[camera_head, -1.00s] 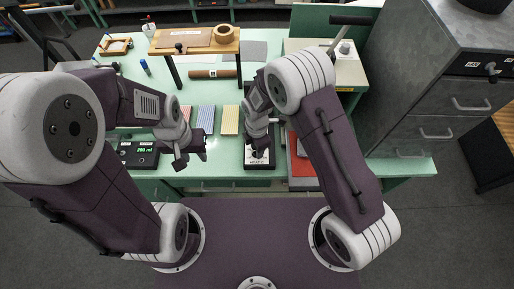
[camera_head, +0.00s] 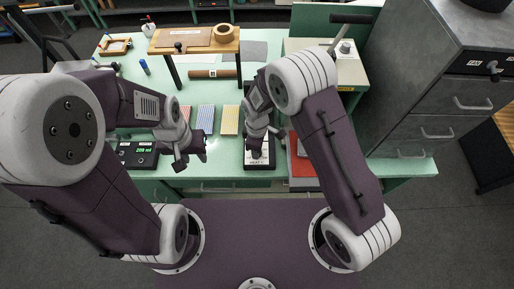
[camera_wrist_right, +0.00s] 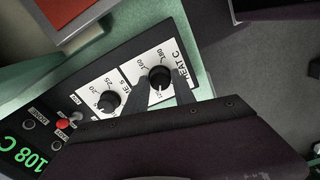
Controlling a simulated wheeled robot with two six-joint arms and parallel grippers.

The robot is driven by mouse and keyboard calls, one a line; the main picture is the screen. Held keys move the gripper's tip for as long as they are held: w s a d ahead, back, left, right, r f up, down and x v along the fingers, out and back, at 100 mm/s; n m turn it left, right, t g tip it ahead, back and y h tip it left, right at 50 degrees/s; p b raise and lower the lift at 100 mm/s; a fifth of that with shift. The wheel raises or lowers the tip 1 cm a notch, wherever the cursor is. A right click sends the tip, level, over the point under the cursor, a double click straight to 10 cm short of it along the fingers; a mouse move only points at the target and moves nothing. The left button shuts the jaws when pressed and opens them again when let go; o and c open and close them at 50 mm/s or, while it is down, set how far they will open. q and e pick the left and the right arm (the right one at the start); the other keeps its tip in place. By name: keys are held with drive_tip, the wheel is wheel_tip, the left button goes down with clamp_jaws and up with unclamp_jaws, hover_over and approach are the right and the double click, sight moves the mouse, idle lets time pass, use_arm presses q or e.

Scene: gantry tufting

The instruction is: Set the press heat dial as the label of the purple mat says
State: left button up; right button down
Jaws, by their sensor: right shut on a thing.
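The press heat dial (camera_wrist_right: 160,76) is a black knob on a white plate marked "HEAT C" in the right wrist view. My right gripper (camera_wrist_right: 162,83) is shut on this knob, one finger on each side. The knob's pointer is too small to read surely. The control box (camera_wrist_right: 42,105) has a green display reading about 108 C. In the head view, my right gripper (camera_head: 262,134) covers part of the box. My left gripper (camera_head: 191,160) appears open and empty above the bench's front.
A second black knob (camera_wrist_right: 109,101) and a red button (camera_wrist_right: 63,125) sit beside the heat dial. A black box with a green ml display (camera_head: 138,154) stands at left. A red flat piece (camera_head: 302,166) lies at right. A wooden stand (camera_head: 195,43) is at the back.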

drive_tip(key=shift+w+a+r, duration=0.1)
drive_tip(key=shift+w+r, duration=0.1)
idle(0.3)
drive_tip(key=c, duration=1.1)
unclamp_jaws()
drive_tip(key=shift+o, duration=0.2)
drive_tip(key=shift+s, duration=0.15)
wheel_tip(320, 180, up, 9)
drive_tip(key=b, duration=0.1)
drive_tip(key=shift+b, duration=0.3)
